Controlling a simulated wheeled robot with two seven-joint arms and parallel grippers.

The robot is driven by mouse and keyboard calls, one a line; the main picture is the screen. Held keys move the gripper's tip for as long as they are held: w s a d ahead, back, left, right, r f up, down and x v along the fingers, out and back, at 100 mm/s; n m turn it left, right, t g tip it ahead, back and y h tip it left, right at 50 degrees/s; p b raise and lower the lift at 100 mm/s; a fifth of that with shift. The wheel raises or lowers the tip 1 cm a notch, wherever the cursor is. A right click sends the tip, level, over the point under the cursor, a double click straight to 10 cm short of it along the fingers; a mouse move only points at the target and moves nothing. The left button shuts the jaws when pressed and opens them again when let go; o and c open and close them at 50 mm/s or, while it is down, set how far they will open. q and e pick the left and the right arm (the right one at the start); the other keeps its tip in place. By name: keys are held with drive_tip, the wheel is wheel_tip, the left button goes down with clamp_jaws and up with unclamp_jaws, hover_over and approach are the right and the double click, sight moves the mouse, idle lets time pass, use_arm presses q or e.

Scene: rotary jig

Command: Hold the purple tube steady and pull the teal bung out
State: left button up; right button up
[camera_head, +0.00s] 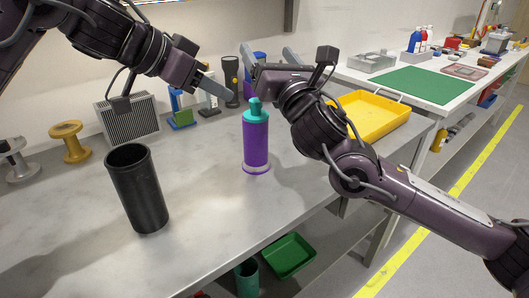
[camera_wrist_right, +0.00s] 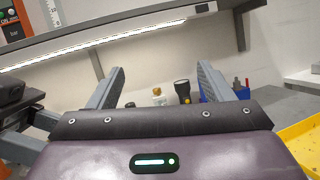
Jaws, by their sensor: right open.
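The purple tube (camera_head: 256,148) stands upright on the grey bench in the head view, with a pale ring at its foot. The teal bung (camera_head: 256,114) with its narrow knob sits in the tube's top. My left gripper (camera_head: 216,88) is above and left of the tube, apart from it; one finger shows clearly and its opening cannot be judged. My right gripper (camera_head: 268,54) is open above the tube, its fingers pointing up and away toward the back wall. In the right wrist view, the right gripper (camera_wrist_right: 160,69) has its fingers wide apart with nothing between them.
A black open cylinder (camera_head: 138,190) stands front left. Spools (camera_head: 70,143), a ribbed grey block (camera_head: 130,117) and a torch (camera_head: 231,80) stand behind. A yellow tray (camera_head: 372,116) lies right, behind my right arm. Bench around the tube's foot is clear.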

drive_tip(key=n+g, duration=0.1)
drive_tip(key=n, duration=0.1)
hover_over(260, 146)
drive_tip(key=w, duration=0.1)
wheel_tip(260, 146, down, 7)
drive_tip(key=shift+d+r, duration=0.15)
drive_tip(key=shift+r, duration=0.05)
drive_tip(key=s+f+g, duration=0.1)
drive_tip(key=f, duration=0.2)
drive_tip(key=s+f+h, duration=0.1)
drive_tip(key=f, duration=0.3)
drive_tip(key=s+f+g+h, duration=0.1)
drive_tip(key=f, duration=0.3)
drive_tip(key=shift+s+d+f+g, duration=0.15)
drive_tip(key=shift+s+d+g, duration=0.05)
drive_tip(key=shift+d+g, duration=0.1)
drive_tip(key=shift+w+a+f, duration=0.1)
drive_tip(key=shift+f, duration=0.05)
drive_tip(key=x, duration=0.7)
drive_tip(key=shift+w, duration=0.2)
drive_tip(key=shift+c, duration=0.4)
drive_tip(key=c, duration=1.1)
